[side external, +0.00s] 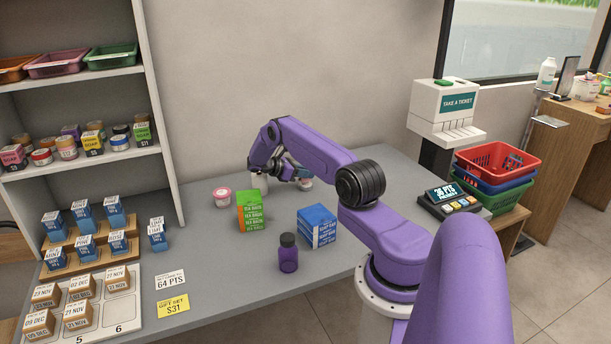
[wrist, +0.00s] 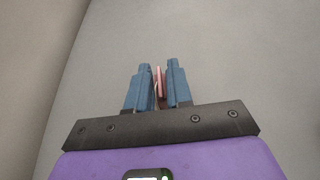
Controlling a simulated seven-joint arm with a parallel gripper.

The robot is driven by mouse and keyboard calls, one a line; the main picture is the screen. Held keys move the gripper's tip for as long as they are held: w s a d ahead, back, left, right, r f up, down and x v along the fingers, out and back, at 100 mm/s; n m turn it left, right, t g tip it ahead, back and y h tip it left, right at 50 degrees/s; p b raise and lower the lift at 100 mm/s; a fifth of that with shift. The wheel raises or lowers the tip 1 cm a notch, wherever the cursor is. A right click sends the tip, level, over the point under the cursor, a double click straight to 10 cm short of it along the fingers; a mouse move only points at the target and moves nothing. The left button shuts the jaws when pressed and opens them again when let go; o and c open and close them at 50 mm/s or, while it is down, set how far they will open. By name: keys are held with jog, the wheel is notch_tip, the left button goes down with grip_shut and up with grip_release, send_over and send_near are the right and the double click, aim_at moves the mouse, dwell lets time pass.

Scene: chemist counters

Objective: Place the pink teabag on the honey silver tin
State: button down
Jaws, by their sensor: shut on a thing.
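My gripper (wrist: 158,78) is shut on a thin pink thing, the pink teabag (wrist: 159,84), whose edge shows between the blue fingers in the wrist view. In the side view my gripper (side external: 298,172) is over the back of the counter, and the teabag cannot be made out there. A small pale tin (side external: 305,184) stands just below and beside the gripper, partly hidden. A whitish container (side external: 259,183) stands to the left, partly behind the arm. No label reads clearly, so I cannot tell which is the honey silver tin.
A pink-and-white jar (side external: 222,197), a green-and-orange tea box (side external: 251,211), a blue box stack (side external: 317,226) and a purple bottle (side external: 288,254) stand on the grey counter (side external: 235,290). A shelf (side external: 85,75) rises at left. The counter's front is mostly clear.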

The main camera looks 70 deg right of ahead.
jog(key=shift+f, duration=0.45)
jog(key=shift+f, duration=0.15)
jog(key=c, duration=1)
grip_release()
